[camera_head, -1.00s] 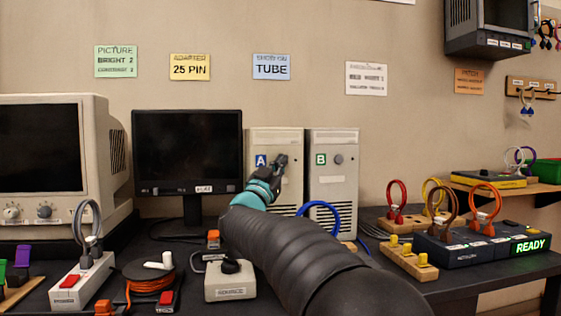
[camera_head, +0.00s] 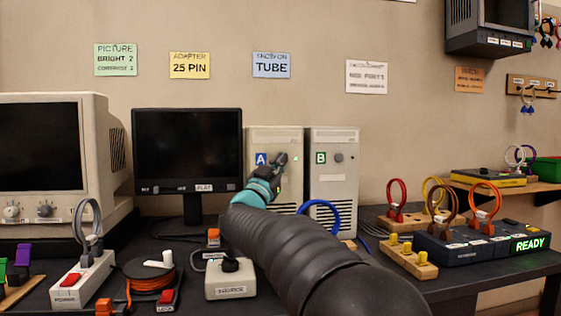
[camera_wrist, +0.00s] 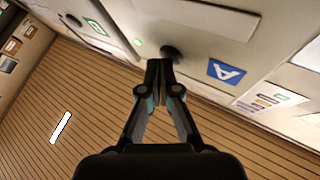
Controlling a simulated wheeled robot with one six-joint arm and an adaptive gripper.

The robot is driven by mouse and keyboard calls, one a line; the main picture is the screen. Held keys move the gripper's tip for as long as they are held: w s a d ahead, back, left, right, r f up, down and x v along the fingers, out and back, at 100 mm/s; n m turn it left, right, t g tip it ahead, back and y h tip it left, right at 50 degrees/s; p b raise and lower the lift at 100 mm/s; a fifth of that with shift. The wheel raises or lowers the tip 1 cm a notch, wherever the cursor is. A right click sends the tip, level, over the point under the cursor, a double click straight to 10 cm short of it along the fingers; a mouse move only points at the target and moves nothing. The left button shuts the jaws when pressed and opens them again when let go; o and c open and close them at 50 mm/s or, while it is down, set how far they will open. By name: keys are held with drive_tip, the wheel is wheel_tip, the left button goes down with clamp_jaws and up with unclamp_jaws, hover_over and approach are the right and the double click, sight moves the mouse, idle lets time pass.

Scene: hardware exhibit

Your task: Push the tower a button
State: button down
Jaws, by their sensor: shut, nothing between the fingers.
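Tower A (camera_head: 258,139) is a beige computer case with a blue A label (camera_head: 261,160), standing against the wall beside tower B (camera_head: 333,190). My gripper (camera_head: 281,159) is at tower A's front, its closed fingertips empty. In the wrist view my fingertips (camera_wrist: 160,66) are at the dark round button (camera_wrist: 171,51) of tower A, overlapping its lower edge; I cannot tell whether they touch. The blue A label (camera_wrist: 227,71) is to their right. A small green light (camera_wrist: 138,42) glows to their left. In the head view my gripper hides the button.
A black monitor (camera_head: 187,150) stands left of tower A, and a large beige CRT (camera_head: 118,150) farther left. A blue cable loop (camera_head: 322,207) is by tower B's base. A grey switch box (camera_head: 230,280), a cable reel (camera_head: 152,284) and a power strip (camera_head: 84,280) lie in front.

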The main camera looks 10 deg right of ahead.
drive_tip(key=shift+s, duration=0.5)
drive_tip(key=s+b, duration=0.3)
drive_tip(key=s, duration=0.3)
idle(0.4)
drive_tip(key=shift+y, duration=0.4)
idle(1.0)
